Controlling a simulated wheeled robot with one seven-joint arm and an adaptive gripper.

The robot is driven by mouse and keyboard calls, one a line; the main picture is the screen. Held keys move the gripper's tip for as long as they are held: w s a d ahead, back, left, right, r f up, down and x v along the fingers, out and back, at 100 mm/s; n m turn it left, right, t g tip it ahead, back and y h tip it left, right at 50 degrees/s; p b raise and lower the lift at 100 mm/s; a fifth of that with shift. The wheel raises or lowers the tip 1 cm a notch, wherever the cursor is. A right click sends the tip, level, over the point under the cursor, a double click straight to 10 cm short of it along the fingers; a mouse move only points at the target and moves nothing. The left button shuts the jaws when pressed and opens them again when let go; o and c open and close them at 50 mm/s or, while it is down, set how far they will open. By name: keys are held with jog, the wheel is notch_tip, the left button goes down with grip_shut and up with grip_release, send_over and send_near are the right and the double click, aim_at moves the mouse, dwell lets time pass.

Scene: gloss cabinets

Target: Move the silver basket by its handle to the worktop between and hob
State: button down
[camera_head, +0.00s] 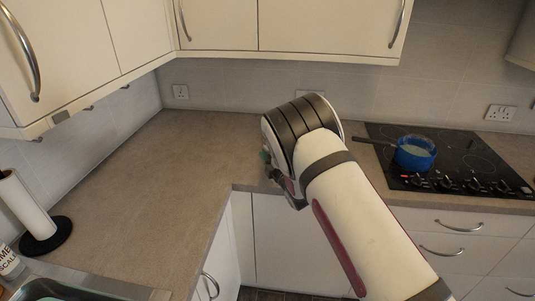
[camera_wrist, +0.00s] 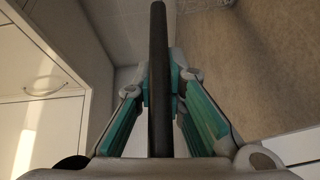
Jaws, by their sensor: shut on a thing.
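My gripper (camera_wrist: 160,82) fills the wrist view, its two teal-padded fingers closed from both sides on a long dark bar (camera_wrist: 158,40). The bar looks like the basket's handle, but I cannot confirm it. In the head view my gripper (camera_head: 272,170) is mostly hidden behind my arm, near the inner corner of the worktop (camera_head: 165,175). The silver basket's body is not clearly visible in either view. A grey patterned edge (camera_wrist: 212,4) at the top of the wrist view may be part of it. The black hob (camera_head: 455,160) is at the right.
A blue pan (camera_head: 415,152) stands on the hob, its handle pointing left. A paper towel roll (camera_head: 24,207) on a black stand and the sink edge (camera_head: 85,285) are at the left. Wall cabinets (camera_head: 310,25) hang above. The corner worktop left of my arm is clear.

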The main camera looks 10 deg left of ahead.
jog(key=c, duration=1.7)
grip_release()
jog(key=shift+o, duration=0.2)
